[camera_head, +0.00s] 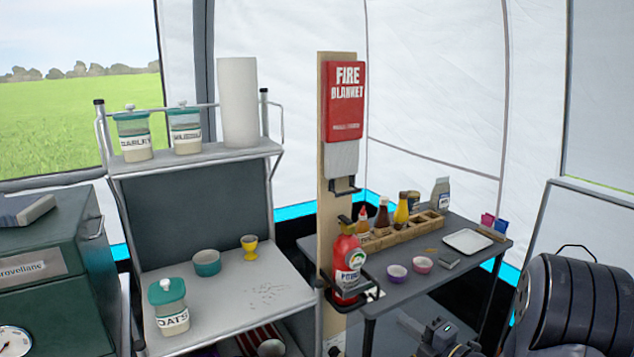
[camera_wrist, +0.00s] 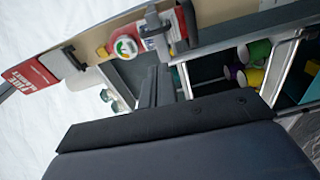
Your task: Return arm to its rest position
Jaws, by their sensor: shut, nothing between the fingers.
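My gripper (camera_wrist: 157,78) shows in the wrist view as two narrow dark fingers close together beyond a broad dark body. It is shut, with nothing held. The wrist view is tilted. The post with the red fire extinguisher (camera_wrist: 158,38) lies beyond the fingertips, and I cannot tell the distance. In the head view a dark jointed part with a small green light stands at the bottom edge, right of centre. I cannot make out the fingers there.
A metal shelf (camera_head: 218,303) with jars stands at left. The fire extinguisher (camera_head: 347,266) hangs on a wooden post (camera_head: 337,215) below a fire blanket (camera_head: 345,100). A dark side table (camera_head: 405,287) holds bottles, bowls and a white tray (camera_head: 467,241). A dark rounded object (camera_head: 580,300) stands at right.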

